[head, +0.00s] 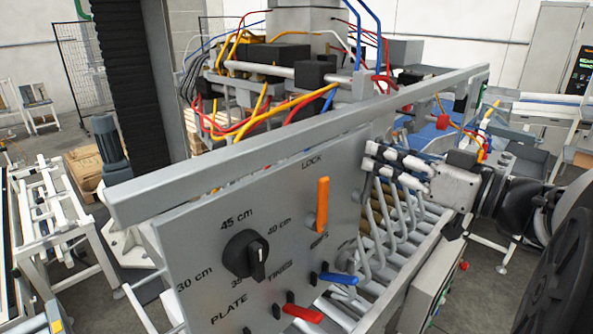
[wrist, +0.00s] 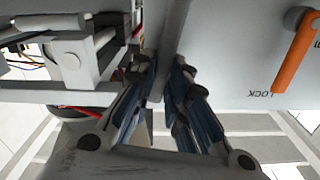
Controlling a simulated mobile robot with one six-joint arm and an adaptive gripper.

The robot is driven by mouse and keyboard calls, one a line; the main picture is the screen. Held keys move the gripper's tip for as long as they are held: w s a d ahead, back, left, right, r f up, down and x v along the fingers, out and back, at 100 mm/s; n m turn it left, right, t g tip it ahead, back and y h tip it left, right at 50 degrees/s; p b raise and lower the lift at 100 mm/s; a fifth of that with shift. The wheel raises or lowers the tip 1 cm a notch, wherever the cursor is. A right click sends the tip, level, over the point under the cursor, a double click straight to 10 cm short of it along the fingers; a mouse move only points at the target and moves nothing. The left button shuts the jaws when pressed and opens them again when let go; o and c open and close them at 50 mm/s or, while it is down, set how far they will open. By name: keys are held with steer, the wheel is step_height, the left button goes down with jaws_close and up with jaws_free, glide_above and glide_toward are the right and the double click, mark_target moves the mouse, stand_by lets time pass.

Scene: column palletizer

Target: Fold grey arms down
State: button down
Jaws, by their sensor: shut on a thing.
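Several curved grey arms (head: 381,222) stand upright in a row over the rollers, behind the right edge of the grey control panel (head: 200,240). My gripper (head: 372,158) reaches in from the right, its fingers pointing left at the top of the nearest grey arm beside the panel edge. In the wrist view, my gripper (wrist: 165,75) has its two dark blue-grey fingers close on either side of a narrow grey piece. It is shut on that piece, which appears to be a grey arm; the exact contact is partly hidden by the fingers.
The panel carries an orange lever (head: 322,203) under LOCK, a black knob (head: 247,256), a blue lever (head: 338,279) and a red lever (head: 303,313). A long grey beam (head: 300,137) runs just above. Cables and hoses (head: 262,105) crowd behind it.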

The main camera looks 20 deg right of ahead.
steer(key=shift+s+a+f+n+b, duration=0.15)
steer(key=shift+a+n+b, duration=0.3)
steer(key=shift+b, duration=1.1)
steer(key=shift+s+a+f+n+b, duration=0.15)
steer(key=shift+n+b, duration=0.4)
steer(key=shift+b, duration=0.95)
steer(key=shift+a+r+b, duration=0.15)
steer(key=shift+r+b, duration=0.1)
steer(key=shift+b, duration=0.2)
steer(key=c, duration=1.6)
jaws_free()
steer(key=shift+r, duration=0.1)
steer(key=shift+o, duration=0.2)
steer(key=shift+s, duration=0.15)
steer(key=v, duration=1.2)
